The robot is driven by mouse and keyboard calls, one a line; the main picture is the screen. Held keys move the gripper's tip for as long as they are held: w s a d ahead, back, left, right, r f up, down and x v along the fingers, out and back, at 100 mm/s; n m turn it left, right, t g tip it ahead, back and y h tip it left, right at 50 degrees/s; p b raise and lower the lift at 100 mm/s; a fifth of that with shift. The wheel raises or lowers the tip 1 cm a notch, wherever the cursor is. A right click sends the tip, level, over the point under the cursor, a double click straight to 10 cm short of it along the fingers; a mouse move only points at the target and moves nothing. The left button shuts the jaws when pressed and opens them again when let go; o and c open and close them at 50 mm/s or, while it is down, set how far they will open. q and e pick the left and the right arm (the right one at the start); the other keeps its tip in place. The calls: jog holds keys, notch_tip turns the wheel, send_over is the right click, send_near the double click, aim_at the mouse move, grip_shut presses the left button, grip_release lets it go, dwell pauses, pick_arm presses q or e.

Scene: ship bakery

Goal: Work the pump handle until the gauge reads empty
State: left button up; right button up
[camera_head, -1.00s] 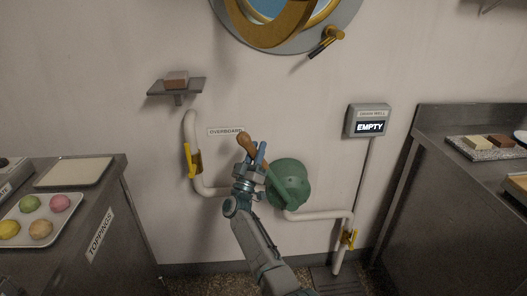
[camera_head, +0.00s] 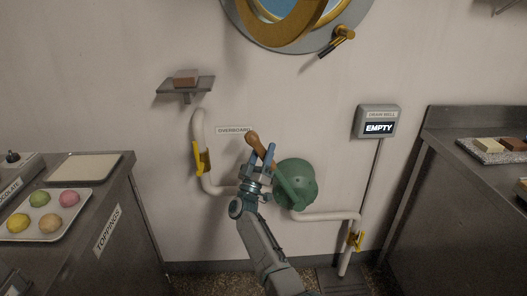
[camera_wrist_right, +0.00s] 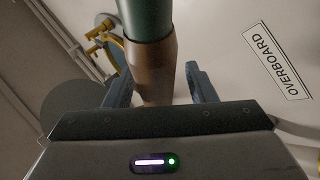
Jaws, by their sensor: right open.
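The green pump (camera_head: 299,186) is on the wall, with its green lever slanting up and left to a brown wooden handle (camera_head: 254,142). My right gripper (camera_head: 264,156) is at the handle. In the right wrist view its open fingers (camera_wrist_right: 160,88) stand on either side of the brown handle (camera_wrist_right: 152,68), with a gap visible at the right finger. The gauge (camera_head: 378,127), labelled DRAIN WELL, reads EMPTY. My left gripper is not in view.
White pipes run from the pump, with yellow valves at left (camera_head: 201,158) and lower right (camera_head: 355,241). A small shelf (camera_head: 170,88) holds a brown block. Steel counters stand at left (camera_head: 134,215) and right (camera_head: 440,190). A porthole is above.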

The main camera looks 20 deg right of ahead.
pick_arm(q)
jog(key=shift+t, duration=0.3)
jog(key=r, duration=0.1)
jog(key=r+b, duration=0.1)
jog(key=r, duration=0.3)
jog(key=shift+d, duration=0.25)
pick_arm(e)
jog(key=v, duration=1)
jog(key=shift+a+f, duration=0.15)
jog(key=shift+a, duration=0.05)
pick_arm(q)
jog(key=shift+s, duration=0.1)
pick_arm(e)
jog(key=shift+s+f, duration=0.1)
